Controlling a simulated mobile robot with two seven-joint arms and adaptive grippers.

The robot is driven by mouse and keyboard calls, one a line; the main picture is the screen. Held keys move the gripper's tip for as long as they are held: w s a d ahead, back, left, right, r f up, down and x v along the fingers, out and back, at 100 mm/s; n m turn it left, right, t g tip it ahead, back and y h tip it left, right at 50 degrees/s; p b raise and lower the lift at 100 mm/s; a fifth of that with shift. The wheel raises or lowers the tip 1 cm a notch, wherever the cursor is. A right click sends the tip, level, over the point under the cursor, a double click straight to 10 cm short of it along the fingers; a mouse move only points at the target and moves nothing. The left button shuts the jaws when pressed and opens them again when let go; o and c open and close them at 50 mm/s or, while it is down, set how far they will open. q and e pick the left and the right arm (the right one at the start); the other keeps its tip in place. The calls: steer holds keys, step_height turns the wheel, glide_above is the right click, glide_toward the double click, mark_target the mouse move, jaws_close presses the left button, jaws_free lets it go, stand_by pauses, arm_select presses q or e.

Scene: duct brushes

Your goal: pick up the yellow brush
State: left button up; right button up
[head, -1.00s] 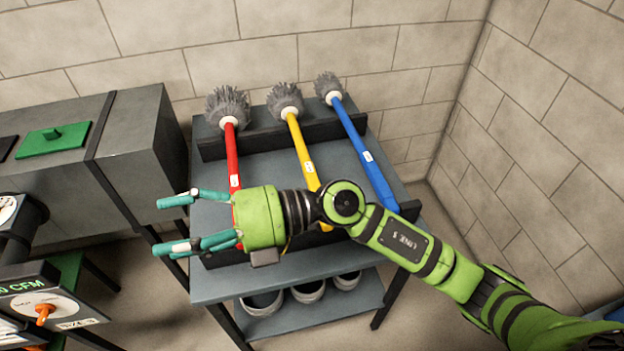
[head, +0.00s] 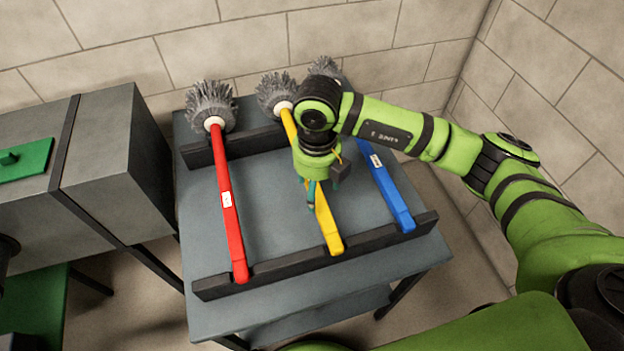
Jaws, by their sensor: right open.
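The yellow brush (head: 329,232) lies between the red and blue brushes on the grey table, its grey bristle head toward the wall and its handle end on the front black rail. My right gripper (head: 312,200) points down over the middle of the yellow handle. It is open, with its teal fingers at or just above the handle. My wrist hides part of the handle, so I cannot tell whether the fingers touch it. My left gripper is out of view.
The red brush (head: 229,205) lies to the left and the blue brush (head: 390,193) close to the right, partly behind my arm. Black rails (head: 270,268) support the handles. A grey duct box (head: 118,165) stands left of the table (head: 200,315). Block walls close the back and right.

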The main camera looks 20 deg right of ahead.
mark_target(317, 203)
steer(key=shift+s+f+p, duration=0.45)
steer(key=shift+f+p, duration=0.2)
steer(key=shift+f, duration=0.2)
step_height(317, 203, down, 3)
steer(key=shift+r+p, duration=0.1)
steer(key=shift+p, duration=0.3)
steer(key=shift+w+f, duration=0.15)
steer(key=shift+f, duration=0.4)
steer(key=c, duration=1.3)
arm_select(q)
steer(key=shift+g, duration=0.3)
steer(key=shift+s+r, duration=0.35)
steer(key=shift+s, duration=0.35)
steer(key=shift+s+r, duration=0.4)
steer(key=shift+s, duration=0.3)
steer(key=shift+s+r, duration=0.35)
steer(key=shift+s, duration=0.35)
arm_select(e)
jaws_close()
